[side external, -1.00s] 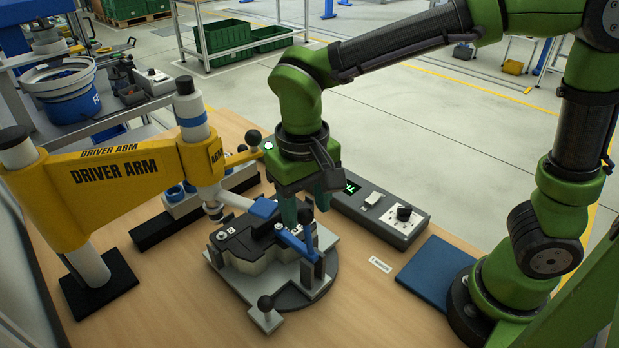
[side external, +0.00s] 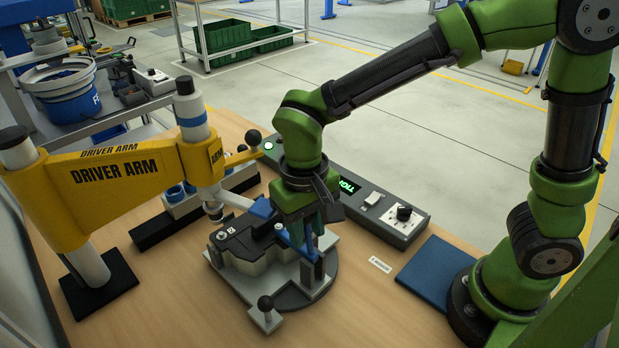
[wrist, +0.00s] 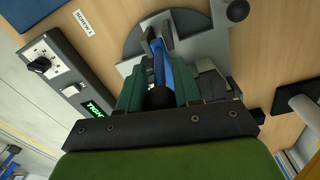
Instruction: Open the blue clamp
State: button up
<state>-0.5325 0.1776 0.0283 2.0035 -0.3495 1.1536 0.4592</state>
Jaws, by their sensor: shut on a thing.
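The blue clamp (side external: 284,239) is mounted on the round grey fixture plate, beside the dark housing. Its blue lever (wrist: 162,66) runs between my fingers in the wrist view, with a round black knob (wrist: 160,97) near the finger bases. My gripper (side external: 306,243) points down over the clamp, its green fingers on either side of the lever, and is shut on it. The arm and fingers hide part of the clamp in the side view. The dark housing (side external: 238,238) sits in the fixture, left of my gripper.
The yellow driver arm (side external: 110,170) stands at the left, its tool end close to the housing. A grey control box (side external: 385,215) with a lit green display lies behind and right of my gripper. A blue mat (side external: 440,275) lies at the right. A black-knobbed lever (side external: 265,304) stands in front.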

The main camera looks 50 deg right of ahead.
grip_shut()
jog(key=shift+r, duration=0.1)
jog(key=shift+s+t, duration=1.05)
jog(key=shift+t, duration=0.45)
jog(key=shift+s+f+t, duration=0.25)
jog(key=shift+s+t, duration=0.4)
jog(key=shift+t, duration=0.4)
jog(key=shift+s+f+t, duration=0.2)
jog(key=shift+s+t, duration=0.45)
jog(key=shift+t, duration=0.4)
